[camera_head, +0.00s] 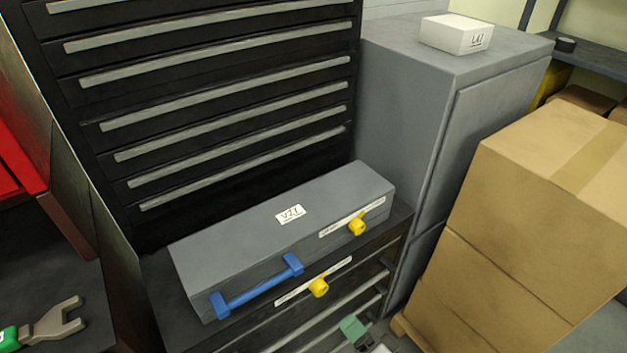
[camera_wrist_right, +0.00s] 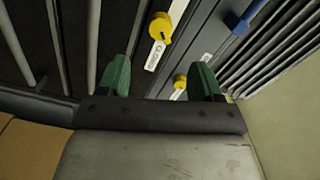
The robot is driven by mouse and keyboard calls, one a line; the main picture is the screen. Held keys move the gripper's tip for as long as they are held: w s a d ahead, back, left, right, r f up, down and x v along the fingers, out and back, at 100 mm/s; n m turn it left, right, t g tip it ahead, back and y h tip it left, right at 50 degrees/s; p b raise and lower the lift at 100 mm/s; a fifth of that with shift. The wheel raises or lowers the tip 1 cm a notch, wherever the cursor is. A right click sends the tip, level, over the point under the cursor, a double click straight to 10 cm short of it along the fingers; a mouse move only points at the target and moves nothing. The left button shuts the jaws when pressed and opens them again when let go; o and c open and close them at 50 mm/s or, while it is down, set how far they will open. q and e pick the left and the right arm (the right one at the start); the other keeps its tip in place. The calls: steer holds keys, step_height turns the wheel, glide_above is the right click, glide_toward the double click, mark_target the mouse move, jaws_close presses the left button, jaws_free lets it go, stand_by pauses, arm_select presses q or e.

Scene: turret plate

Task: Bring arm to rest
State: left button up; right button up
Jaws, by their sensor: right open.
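My right gripper (camera_head: 358,337) shows at the bottom edge of the head view, in front of the lower drawers and mostly cut off. In the right wrist view its two green fingers (camera_wrist_right: 160,82) stand apart with nothing between them. A grey drawer box (camera_head: 270,225) labelled VZ1 has a blue handle (camera_head: 257,288) and a yellow knob (camera_head: 357,225) on its front. A second yellow knob (camera_head: 319,288) is on the drawer front below. The wrist view also shows a yellow knob (camera_wrist_right: 160,27) beyond the fingers, apart from them. My left gripper is not in view.
A black drawer cabinet (camera_head: 225,95) rises behind the box. A grey cabinet (camera_head: 470,110) bearing a white box (camera_head: 456,34) stands to its right. Stacked cardboard boxes (camera_head: 545,190) are close on the right.

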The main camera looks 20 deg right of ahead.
steer(key=shift+f, duration=0.1)
steer(key=s+d+f+n+g+h, duration=0.1)
steer(key=s+d+f+n+g, duration=0.1)
steer(key=f, duration=0.5)
steer(key=s+d+f+n+g+h, duration=0.1)
steer(key=s+f+n+g, duration=0.1)
steer(key=f, duration=0.5)
steer(key=s+d+f+n+g+h, duration=0.1)
steer(key=s+d+f+n+g, duration=0.15)
steer(key=f, duration=0.45)
steer(key=s+f+n+g+h, duration=0.1)
steer(key=s+f+n+g, duration=0.2)
steer(key=s+f, duration=0.4)
steer(key=s+d+f+n+g+h, duration=0.1)
steer(key=s+f+g, duration=0.5)
steer(key=s, duration=0.8)
step_height(320, 180, down, 2)
steer(key=shift+s+f+n+h, duration=0.1)
steer(key=shift+s+n+h, duration=0.35)
steer(key=shift+n, duration=0.8)
steer(key=shift+w+d, duration=0.1)
